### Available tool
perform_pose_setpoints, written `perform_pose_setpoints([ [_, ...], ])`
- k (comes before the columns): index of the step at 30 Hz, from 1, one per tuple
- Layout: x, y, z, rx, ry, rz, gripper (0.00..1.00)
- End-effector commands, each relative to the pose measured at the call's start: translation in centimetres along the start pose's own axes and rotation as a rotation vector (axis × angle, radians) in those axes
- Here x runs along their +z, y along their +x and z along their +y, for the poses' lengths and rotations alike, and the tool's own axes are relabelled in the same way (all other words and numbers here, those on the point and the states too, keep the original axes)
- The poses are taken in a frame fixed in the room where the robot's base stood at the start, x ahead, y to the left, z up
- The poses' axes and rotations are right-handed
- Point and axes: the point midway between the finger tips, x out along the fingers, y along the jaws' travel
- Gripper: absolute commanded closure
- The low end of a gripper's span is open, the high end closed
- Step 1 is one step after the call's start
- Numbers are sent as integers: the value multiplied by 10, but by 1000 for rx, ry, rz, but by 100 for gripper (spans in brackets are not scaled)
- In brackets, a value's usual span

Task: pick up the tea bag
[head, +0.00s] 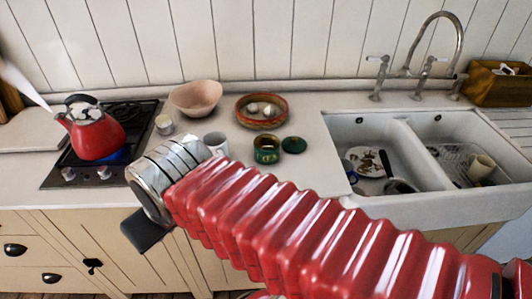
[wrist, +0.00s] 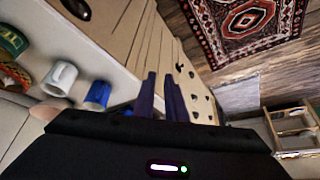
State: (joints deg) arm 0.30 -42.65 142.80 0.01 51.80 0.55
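I cannot make out a tea bag in either view. A green tin (head: 266,152) stands open on the counter, with a round green lid (head: 294,145) lying to its right; what is inside the tin is too small to tell. A white mug (head: 215,143) stands left of the tin, partly behind my arm. It also shows in the wrist view (wrist: 60,78), beside a blue mug (wrist: 97,95). My gripper (wrist: 160,75) points down past the counter's front edge, its two dark fingers apart with nothing between them. In the head view the fingers are hidden.
A red kettle (head: 95,133) sits on the hob (head: 60,172) at left. A pink bowl (head: 196,98) and a brown dish (head: 262,112) stand further back. A double sink (head: 400,125) is at right. Below are cabinet fronts (wrist: 125,40) and a patterned rug (wrist: 235,30).

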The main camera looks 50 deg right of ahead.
Motion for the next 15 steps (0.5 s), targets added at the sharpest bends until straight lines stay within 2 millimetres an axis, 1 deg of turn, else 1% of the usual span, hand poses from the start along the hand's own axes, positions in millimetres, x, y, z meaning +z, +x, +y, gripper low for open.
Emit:
perform_pose_setpoints([
  [5,-15,-2,11,25,120,-26,89],
  [7,-25,-3,21,41,203,-43,89],
  [11,-47,-6,47,82,398,-79,89],
  [15,-70,-6,81,129,622,-114,89],
])
